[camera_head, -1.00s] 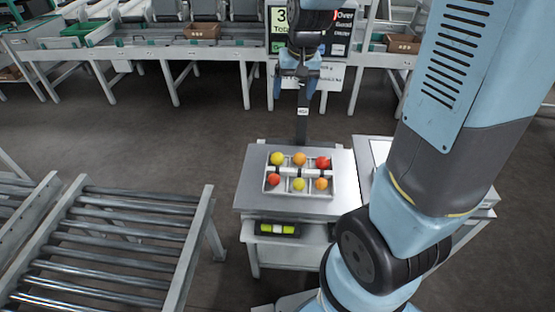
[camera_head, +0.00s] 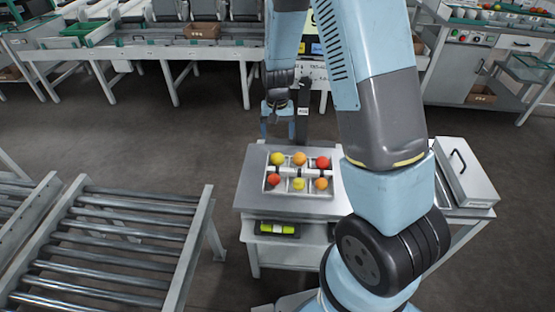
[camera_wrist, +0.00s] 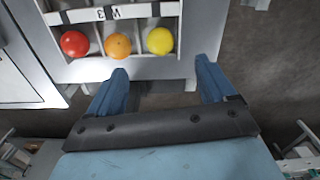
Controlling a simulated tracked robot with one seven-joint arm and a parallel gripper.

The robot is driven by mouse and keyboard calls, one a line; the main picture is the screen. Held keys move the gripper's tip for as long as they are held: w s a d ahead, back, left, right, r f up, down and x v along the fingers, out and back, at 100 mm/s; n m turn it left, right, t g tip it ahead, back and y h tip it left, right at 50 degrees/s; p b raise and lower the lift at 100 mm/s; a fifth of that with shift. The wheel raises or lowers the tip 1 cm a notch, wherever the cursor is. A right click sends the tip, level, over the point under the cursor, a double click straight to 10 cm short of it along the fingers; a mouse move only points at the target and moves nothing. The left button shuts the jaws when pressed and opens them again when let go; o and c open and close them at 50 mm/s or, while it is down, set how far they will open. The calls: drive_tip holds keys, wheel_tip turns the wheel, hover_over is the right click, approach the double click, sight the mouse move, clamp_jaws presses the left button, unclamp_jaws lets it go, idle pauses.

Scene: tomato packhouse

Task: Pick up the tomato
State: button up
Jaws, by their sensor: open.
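Several tomatoes lie in a white divided tray (camera_head: 268,190) in the head view. The far row has a yellow tomato (camera_head: 277,158), an orange one (camera_head: 300,158) and a red one (camera_head: 323,162). The near row has a red one (camera_head: 274,180), a yellow one (camera_head: 299,184) and an orange one (camera_head: 321,183). My gripper (camera_head: 277,122) is above and beyond the far row. In the wrist view my gripper (camera_wrist: 163,70) is open and empty, its fingers apart, with the yellow tomato (camera_wrist: 159,40), orange tomato (camera_wrist: 117,45) and red tomato (camera_wrist: 74,43) ahead of it.
The tray stands on a grey metal table (camera_head: 252,180). A dark post (camera_head: 302,125) rises behind it, close to my gripper. A roller conveyor (camera_head: 105,250) is at left. A metal box with a black handle (camera_head: 470,175) is at right. Open floor lies behind the table.

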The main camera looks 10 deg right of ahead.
sight(277, 155)
drive_tip(key=shift+w+f, duration=0.2)
drive_tip(key=shift+f, duration=5.8)
drive_tip(key=c, duration=0.8)
drive_tip(key=shift+c, duration=0.2)
drive_tip(key=shift+r, duration=0.1)
